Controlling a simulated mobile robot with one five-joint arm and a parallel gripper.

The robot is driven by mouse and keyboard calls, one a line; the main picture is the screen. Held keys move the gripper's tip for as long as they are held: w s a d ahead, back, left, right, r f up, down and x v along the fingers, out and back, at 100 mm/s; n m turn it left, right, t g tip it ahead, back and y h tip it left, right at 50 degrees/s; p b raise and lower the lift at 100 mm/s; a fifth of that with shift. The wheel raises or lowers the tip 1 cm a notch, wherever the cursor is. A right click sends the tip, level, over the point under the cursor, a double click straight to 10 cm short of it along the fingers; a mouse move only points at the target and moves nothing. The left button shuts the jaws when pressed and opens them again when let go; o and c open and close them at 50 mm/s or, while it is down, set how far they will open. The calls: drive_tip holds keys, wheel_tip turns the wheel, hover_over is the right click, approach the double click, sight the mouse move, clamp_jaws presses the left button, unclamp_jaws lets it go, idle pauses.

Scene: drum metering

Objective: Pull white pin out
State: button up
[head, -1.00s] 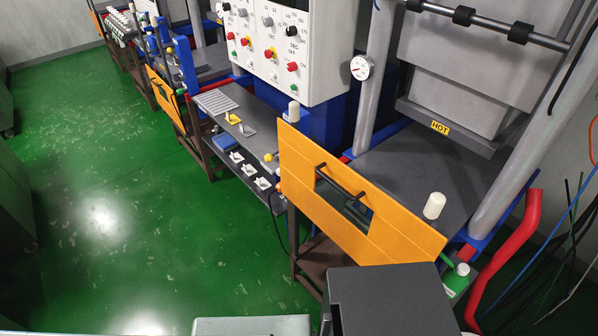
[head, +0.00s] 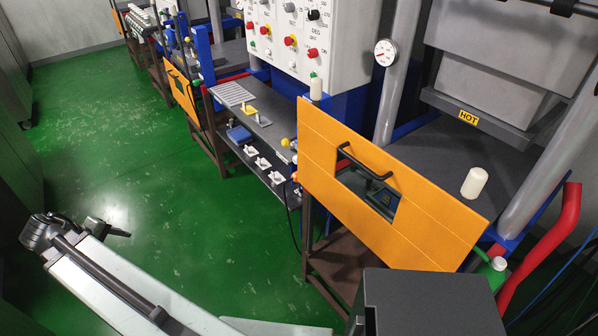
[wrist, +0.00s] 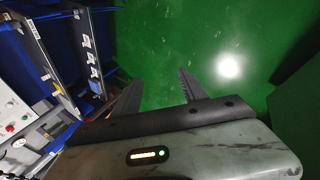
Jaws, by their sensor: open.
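Several white pieces show in the head view, and I cannot tell which one is the white pin. One white cylinder (head: 474,182) stands on the dark press bed behind the orange panel. Another white cylinder (head: 316,88) shows above the panel's left end. Three small white pieces (head: 263,163) sit in a row on the low shelf; they also show in the wrist view (wrist: 91,58). My gripper (wrist: 158,84) is open and empty in the wrist view, over bare green floor. It is well apart from the white pieces. My arm reaches across the lower left of the head view.
The orange panel (head: 345,215) with a black handle (head: 365,160) stands in front of the press bed. A plate marked HOT (head: 468,117) is above it. A red pipe (head: 540,245) runs at the right. The green floor (head: 110,150) at left is clear.

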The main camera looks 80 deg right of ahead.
drive_tip(key=s+d+f+m+g+h+b, duration=0.25)
drive_tip(key=s+d+b, duration=0.55)
drive_tip(key=d, duration=0.9)
drive_tip(key=m+g+h+b, duration=0.3)
drive_tip(key=g+h+b, duration=0.1)
drive_tip(key=g+b, duration=0.65)
approach(294, 161)
drive_tip(key=s+t, duration=0.1)
drive_tip(key=shift+r, duration=0.45)
drive_tip(key=shift+d, duration=0.1)
drive_tip(key=x, duration=0.9)
clamp_jaws()
